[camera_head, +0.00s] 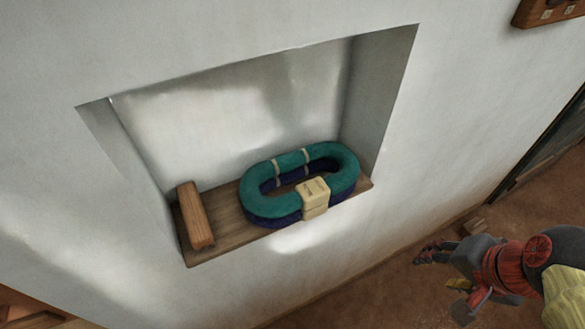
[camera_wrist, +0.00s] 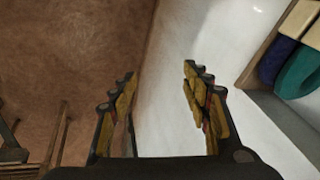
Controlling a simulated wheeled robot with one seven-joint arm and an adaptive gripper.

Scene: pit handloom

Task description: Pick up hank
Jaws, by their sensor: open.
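The hank (camera_head: 259,188) is an oval ring of teal over dark blue, with pale ties and a cream label block on its front. It lies on the wooden shelf (camera_head: 228,226) of a wall niche in the head view. In the wrist view part of the hank (camera_wrist: 300,72) shows at the right edge, cut off by the frame. My gripper (camera_head: 442,279) is at the lower right of the head view, outside the niche and apart from the hank. In the wrist view my gripper (camera_wrist: 160,85) has its fingers spread with nothing between them.
A wooden block (camera_head: 195,215) stands at the left end of the shelf. The white wall (camera_head: 60,195) surrounds the niche. A wooden piece with switches (camera_head: 548,12) is on the wall at the upper right. Brown floor (camera_wrist: 70,50) lies below, with wooden legs at lower left.

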